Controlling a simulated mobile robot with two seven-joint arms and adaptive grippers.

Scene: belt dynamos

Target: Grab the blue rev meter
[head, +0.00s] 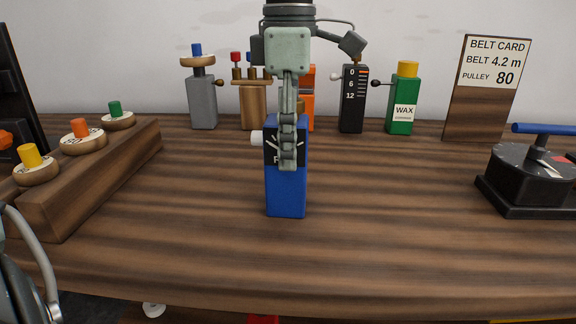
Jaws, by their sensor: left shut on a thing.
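The blue rev meter (286,196) is an upright blue block with a black dial face with white marks and a white knob on its left side. It shows in the middle of the head view, over the wooden table. My left gripper (288,158) comes down on it from above and is shut on its upper part. The fingers hide part of the dial. I cannot tell whether its base touches the table. My right gripper is not in view.
Behind stand a grey device (202,103), a wooden one (254,106), an orange block (308,100), a black gauge (353,100) and a green wax block (402,92). A belt card (487,88) and black device (530,178) are right; a wooden rack (95,180) is left.

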